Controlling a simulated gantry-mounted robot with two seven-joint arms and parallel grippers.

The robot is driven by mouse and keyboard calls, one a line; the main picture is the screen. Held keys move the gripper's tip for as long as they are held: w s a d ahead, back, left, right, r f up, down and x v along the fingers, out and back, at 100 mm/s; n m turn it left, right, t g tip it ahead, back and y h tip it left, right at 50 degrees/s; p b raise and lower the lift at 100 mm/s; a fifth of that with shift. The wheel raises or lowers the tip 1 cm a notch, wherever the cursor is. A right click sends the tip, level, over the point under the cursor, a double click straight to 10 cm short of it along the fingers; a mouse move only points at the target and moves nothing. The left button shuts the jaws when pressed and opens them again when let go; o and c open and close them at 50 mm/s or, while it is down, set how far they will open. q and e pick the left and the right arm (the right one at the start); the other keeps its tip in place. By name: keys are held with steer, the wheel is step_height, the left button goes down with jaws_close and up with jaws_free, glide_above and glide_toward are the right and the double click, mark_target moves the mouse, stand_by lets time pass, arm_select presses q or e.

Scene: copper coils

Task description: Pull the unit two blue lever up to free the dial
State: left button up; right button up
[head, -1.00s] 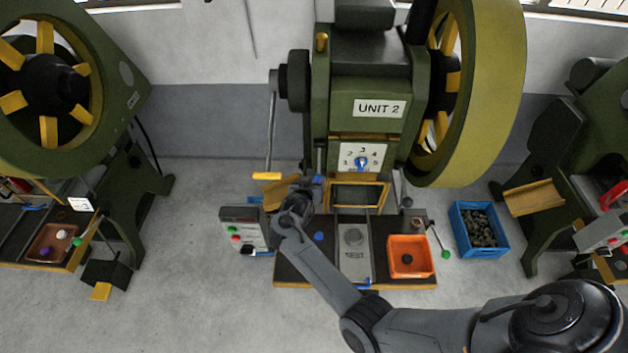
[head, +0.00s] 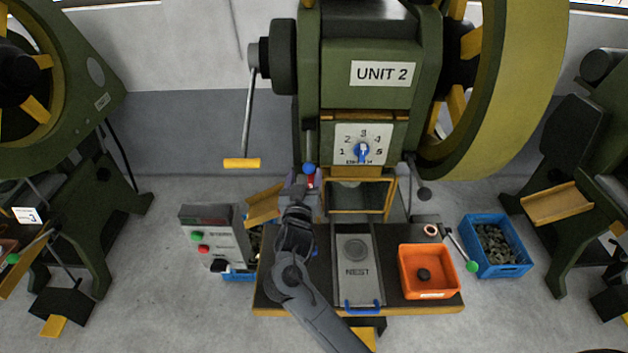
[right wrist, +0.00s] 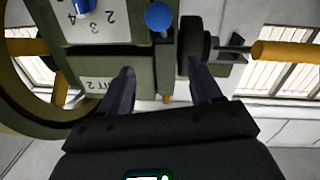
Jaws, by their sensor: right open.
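The blue lever's round knob (head: 310,168) hangs on a short dark rod at the left of the dial plate on unit two. The dial (head: 363,150) is blue and sits on a white plate numbered 1 to 4. My right gripper (head: 303,182) is just below the knob and partly hidden by its own wrist. In the right wrist view, my right gripper (right wrist: 162,85) is open and empty, and the blue knob (right wrist: 158,17) shows beyond the fingertips, roughly centred between them. Contact with the knob cannot be made out. My left gripper is not in view.
A yellow-handled crank (head: 241,163) hangs left of the press. A control box (head: 216,237) stands left of my arm. The nest plate (head: 357,272), orange tray (head: 428,271) and blue crate (head: 495,246) lie right of it. The large flywheel (head: 530,90) is at upper right.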

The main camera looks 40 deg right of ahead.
mark_target(308, 166)
steer(key=w+d+f, duration=0.1)
steer(key=w+d, duration=0.1)
steer(key=w+d+f+b, duration=0.1)
steer(key=w+d, duration=0.1)
steer(key=w+d+f, duration=0.1)
steer(key=w+d, duration=0.1)
steer(key=shift+w+d+f+b, duration=0.1)
steer(key=shift+d+f+b, duration=0.1)
steer(key=shift+b, duration=0.2)
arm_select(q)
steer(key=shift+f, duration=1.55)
arm_select(e)
steer(key=shift+x, duration=0.8)
